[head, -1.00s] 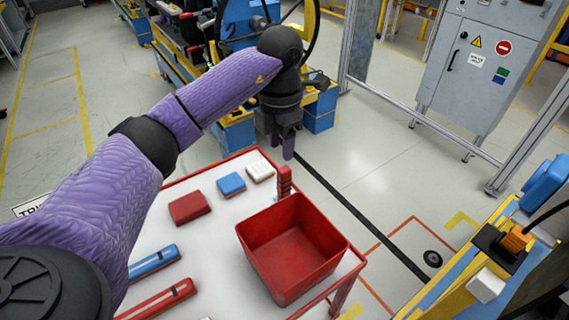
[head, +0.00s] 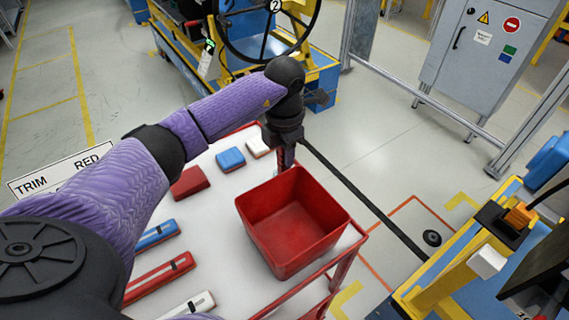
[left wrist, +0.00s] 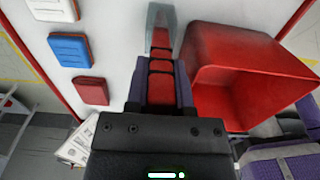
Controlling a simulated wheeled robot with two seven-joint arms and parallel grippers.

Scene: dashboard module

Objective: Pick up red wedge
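A narrow ribbed red piece, which looks like the red wedge (left wrist: 160,67), stands upright on the white cart top beside the far left corner of the red bin. My left gripper (head: 285,158) is down over it, fingers pointing down. In the left wrist view the red piece fills the space between the two fingers, with one finger close on each side. I cannot tell whether the fingers press on it. In the head view the gripper hides most of it. My right gripper is not in view.
The open, empty red bin (head: 292,222) stands just right of the gripper. Flat red (head: 190,182), blue (head: 230,159) and white (head: 258,148) blocks lie to the left. Blue (head: 157,236) and red (head: 160,277) strips lie nearer. The cart has a red rim.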

